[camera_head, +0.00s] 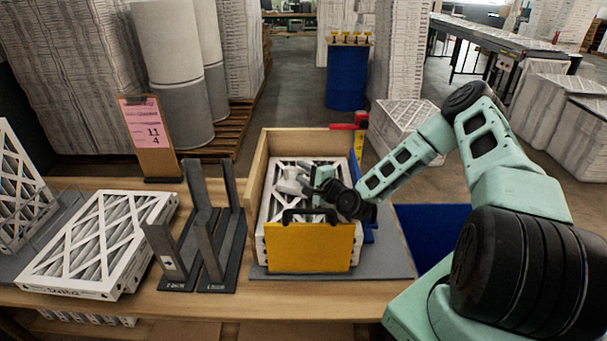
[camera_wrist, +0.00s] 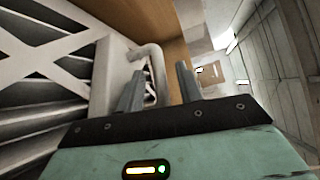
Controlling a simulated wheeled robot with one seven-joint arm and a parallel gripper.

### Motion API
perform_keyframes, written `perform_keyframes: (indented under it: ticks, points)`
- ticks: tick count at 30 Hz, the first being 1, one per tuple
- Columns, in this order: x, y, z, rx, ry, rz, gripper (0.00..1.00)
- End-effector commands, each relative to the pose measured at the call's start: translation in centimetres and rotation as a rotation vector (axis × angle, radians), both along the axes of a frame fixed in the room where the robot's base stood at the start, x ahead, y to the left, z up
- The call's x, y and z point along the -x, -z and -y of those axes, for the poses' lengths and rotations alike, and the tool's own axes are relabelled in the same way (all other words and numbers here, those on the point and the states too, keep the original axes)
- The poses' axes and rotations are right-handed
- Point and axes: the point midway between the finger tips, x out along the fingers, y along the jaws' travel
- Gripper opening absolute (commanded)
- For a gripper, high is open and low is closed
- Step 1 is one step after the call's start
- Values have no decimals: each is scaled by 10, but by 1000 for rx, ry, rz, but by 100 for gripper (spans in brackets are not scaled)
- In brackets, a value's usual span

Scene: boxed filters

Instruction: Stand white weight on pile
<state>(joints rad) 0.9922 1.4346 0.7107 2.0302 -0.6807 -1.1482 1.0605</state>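The pile of white-framed filters (camera_head: 275,215) stands in a wooden box (camera_head: 253,170) on the bench. The white weight (camera_head: 289,184) is on top of the pile, near its middle, partly hidden by my gripper. In the wrist view the white weight (camera_wrist: 112,70) shows as a block with a bent handle, beside the filter's lattice face (camera_wrist: 45,50). My gripper (camera_head: 318,182) is low over the pile. In the wrist view my gripper (camera_wrist: 160,75) has its fingers apart, with the handle between them, nearer the left finger. The weight's underside is hidden.
A yellow panel with a black handle (camera_head: 310,247) closes the box's front. Left of it are a dark slotted rack (camera_head: 215,230), another white filter (camera_head: 100,240) and a clipboard (camera_head: 148,135). A blue surface (camera_head: 432,228) lies right of the box.

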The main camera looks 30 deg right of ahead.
Motion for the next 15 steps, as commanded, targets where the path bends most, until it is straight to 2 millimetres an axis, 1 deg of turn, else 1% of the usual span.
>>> perform_keyframes:
  ticks: [2,9,12,15]
  points:
    - [6,1,1,0,1,0,36]
    - [47,-1,5,0,1,0,36]
    - [61,-3,6,0,1,-1,36]
    - [70,-5,7,0,1,1,36]
